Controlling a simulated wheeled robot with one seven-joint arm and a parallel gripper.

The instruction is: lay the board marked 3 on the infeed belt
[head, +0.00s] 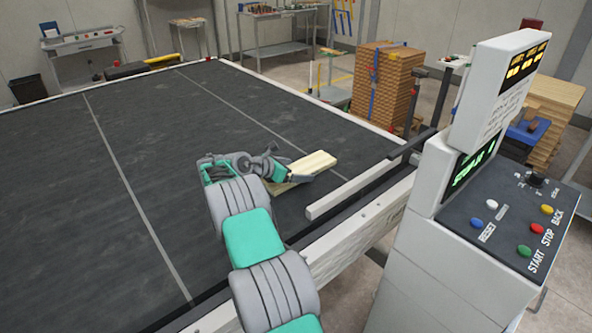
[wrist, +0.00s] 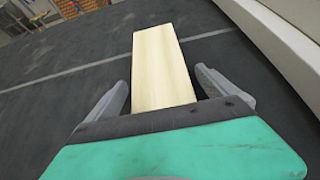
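A pale wooden board (head: 318,160) is at the right side of the dark belt (head: 150,130), near the side rail, and looks to lie on it. No number shows on it in either view. My gripper (head: 292,176) is low over the board's near end. In the wrist view the board (wrist: 158,60) runs away from me between the two fingers of my gripper (wrist: 163,78). A narrow strip of dark belt shows between each finger and the board, so the fingers look open. The board's near end is hidden by my gripper.
A pale rail (head: 355,188) runs along the belt's right edge. The control console (head: 480,150) with buttons and lit displays stands at right. Stacked boards (head: 385,85) stand behind. White lines cross the belt, which is clear to the left.

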